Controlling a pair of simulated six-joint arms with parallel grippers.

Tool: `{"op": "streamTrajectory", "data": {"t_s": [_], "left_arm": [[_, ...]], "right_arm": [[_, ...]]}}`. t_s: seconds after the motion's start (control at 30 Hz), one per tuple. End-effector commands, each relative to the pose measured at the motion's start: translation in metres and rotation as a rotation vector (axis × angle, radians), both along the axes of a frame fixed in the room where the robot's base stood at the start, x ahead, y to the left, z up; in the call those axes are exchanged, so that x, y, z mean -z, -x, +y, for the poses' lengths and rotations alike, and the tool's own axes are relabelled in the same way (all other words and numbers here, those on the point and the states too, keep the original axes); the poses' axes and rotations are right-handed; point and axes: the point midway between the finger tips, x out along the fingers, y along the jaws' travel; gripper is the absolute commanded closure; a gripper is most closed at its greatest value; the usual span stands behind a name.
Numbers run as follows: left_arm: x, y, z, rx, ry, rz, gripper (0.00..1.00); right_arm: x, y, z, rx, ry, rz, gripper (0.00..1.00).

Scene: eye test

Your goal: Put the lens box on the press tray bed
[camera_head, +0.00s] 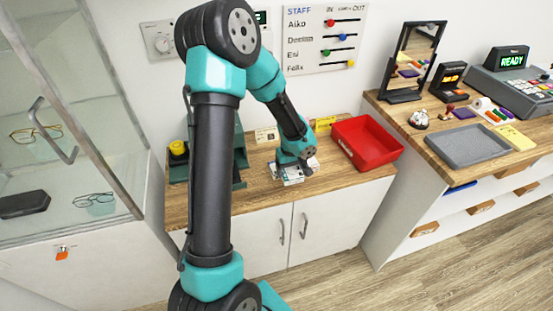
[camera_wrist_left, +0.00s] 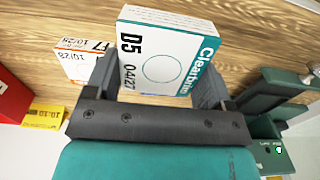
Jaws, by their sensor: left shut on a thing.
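The lens box (camera_wrist_left: 165,55), white with a teal edge, marked D5 and 04/27, sits between the fingers of my left gripper (camera_wrist_left: 155,85), which is shut on it. In the head view, my left gripper (camera_head: 300,165) is low over the wooden counter, with white boxes (camera_head: 290,178) at its fingers; I cannot tell whether the held box touches the counter. A dark green press (camera_head: 239,165) stands left of the gripper, partly hidden behind my left arm. It also shows at the right of the wrist view (camera_wrist_left: 285,85). I cannot make out its tray bed clearly. My right gripper is out of view.
A second white box (camera_wrist_left: 75,65) with orange print lies beside the held one. A red tray (camera_head: 366,146) stands right of the gripper, and small cards (camera_head: 266,135) stand behind. A glass cabinet (camera_head: 60,120) is at the left. A grey tray (camera_head: 466,146) lies on the right counter.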

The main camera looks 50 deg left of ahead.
Motion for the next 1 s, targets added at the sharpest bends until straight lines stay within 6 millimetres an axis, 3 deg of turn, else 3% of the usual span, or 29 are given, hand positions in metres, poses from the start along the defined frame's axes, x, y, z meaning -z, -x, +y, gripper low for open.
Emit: {"op": "streamTrajectory", "data": {"t_s": [0.27,1.0], "left_arm": [[0.002,-0.016,0.014,-0.002,-0.001,-0.002,0.51],[0.015,-0.11,0.104,0.0,-0.001,0.0,0.51]], "right_arm": [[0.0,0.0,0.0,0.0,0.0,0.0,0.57],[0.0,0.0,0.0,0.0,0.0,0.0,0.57]]}}
